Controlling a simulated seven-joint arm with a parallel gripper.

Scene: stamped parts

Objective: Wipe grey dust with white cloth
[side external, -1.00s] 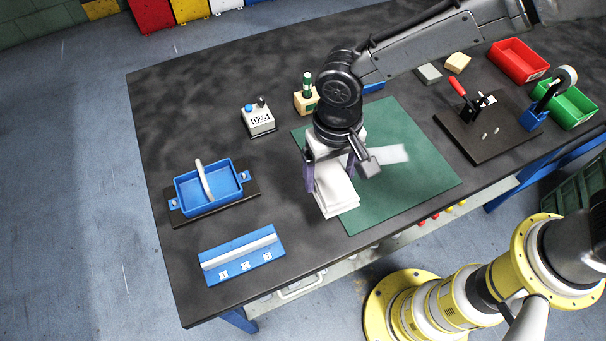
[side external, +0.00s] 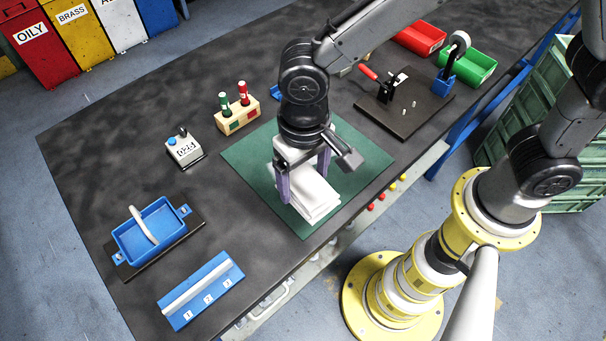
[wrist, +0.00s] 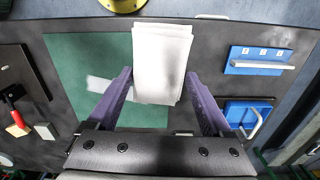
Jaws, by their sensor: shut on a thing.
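The white cloth (side external: 312,200) is a folded stack at the front part of the green mat (side external: 250,165). In the wrist view the cloth (wrist: 162,55) overlaps the right side of the mat (wrist: 75,60). My gripper (side external: 303,178) points down with its purple fingers on either side of the cloth, holding it. The wrist view shows the gripper (wrist: 158,76) with the cloth between and beyond its fingers. A pale grey dust streak (wrist: 110,88) lies on the mat, left of the cloth, partly behind the left finger. My wrist hides the dust in the side view.
A block with green and red pegs (side external: 238,115) and a button box (side external: 184,147) stand left of the mat. A blue tray (side external: 150,232) and numbered blue fixture (side external: 200,290) are farther left. A dark board with a clamp (side external: 405,102) is to the right. Bare table separates them.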

